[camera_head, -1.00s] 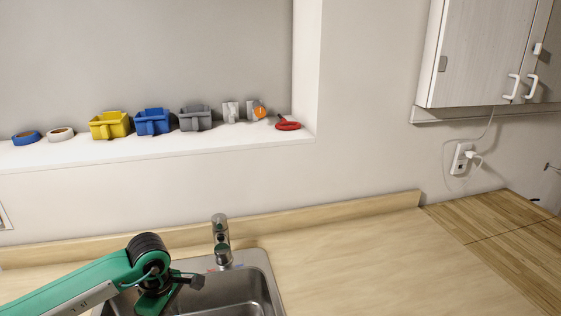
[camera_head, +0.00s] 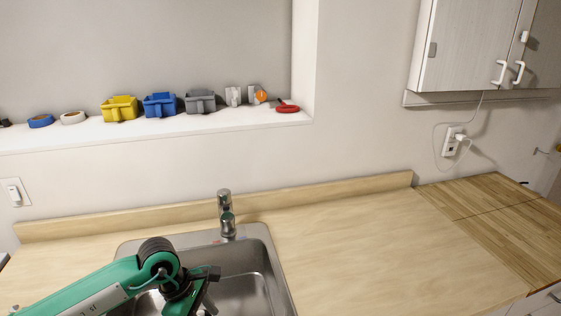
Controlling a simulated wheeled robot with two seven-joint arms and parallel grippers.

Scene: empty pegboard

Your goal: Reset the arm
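My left arm, green with black joints, comes in from the lower left and reaches over the metal sink (camera_head: 245,262). My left gripper (camera_head: 207,284) is at its end, small and dark above the basin. The arm partly hides it, and I cannot tell whether its fingers are open or shut. I see nothing clearly held in it. My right arm and gripper are not in view.
A faucet (camera_head: 226,212) stands just behind the sink, close to my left arm. The light wooden counter (camera_head: 380,240) to the right is clear. A ledge (camera_head: 200,128) above holds yellow, blue and grey bins, tape rolls and a red item. A cabinet (camera_head: 470,45) hangs at upper right.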

